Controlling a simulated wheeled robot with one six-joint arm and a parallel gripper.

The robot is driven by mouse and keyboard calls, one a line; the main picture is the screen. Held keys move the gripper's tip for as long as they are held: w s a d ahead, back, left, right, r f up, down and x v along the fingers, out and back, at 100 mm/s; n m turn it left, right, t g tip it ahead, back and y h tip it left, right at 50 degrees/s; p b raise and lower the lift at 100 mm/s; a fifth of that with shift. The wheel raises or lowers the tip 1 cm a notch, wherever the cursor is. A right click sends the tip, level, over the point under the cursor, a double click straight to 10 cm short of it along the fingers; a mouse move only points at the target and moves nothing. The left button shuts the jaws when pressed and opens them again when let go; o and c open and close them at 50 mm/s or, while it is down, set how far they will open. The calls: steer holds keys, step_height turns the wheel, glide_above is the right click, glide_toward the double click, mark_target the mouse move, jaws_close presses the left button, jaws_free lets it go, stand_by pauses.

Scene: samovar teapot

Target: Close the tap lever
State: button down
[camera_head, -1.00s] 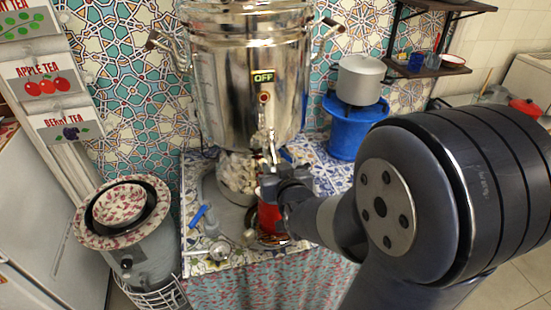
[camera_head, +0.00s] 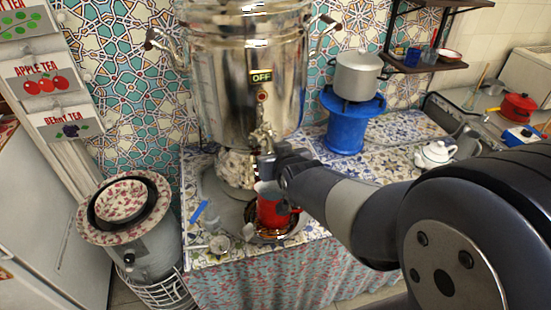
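The big steel samovar (camera_head: 225,80) stands at the back of the tiled table with an "OFF" label on its front. Its tap (camera_head: 263,138) is low on the front, and the lever is small and hard to make out. My gripper (camera_head: 268,165) is just below and in front of the tap, close to it. Its fingers are small and partly hidden by my wrist, so I cannot tell whether they are open or touching the lever.
A blue stand (camera_head: 347,125) with a steel pot (camera_head: 357,75) is right of the samovar. A white teapot (camera_head: 435,153) and a red pot (camera_head: 517,107) are farther right. Small utensils (camera_head: 203,218) lie at the table's left. Patterned bowls (camera_head: 123,205) stand beyond its left edge.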

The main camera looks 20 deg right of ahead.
steer(key=shift+r, duration=0.3)
steer(key=c, duration=1.4)
jaws_free()
steer(key=o, duration=0.4)
steer(key=shift+f, duration=0.1)
steer(key=shift+s, duration=0.1)
steer(key=v, duration=1)
steer(key=shift+s+b, duration=0.3)
steer(key=shift+s, duration=0.05)
steer(key=shift+w, duration=0.1)
steer(key=shift+p+x, duration=0.3)
steer(key=shift+x, duration=5)
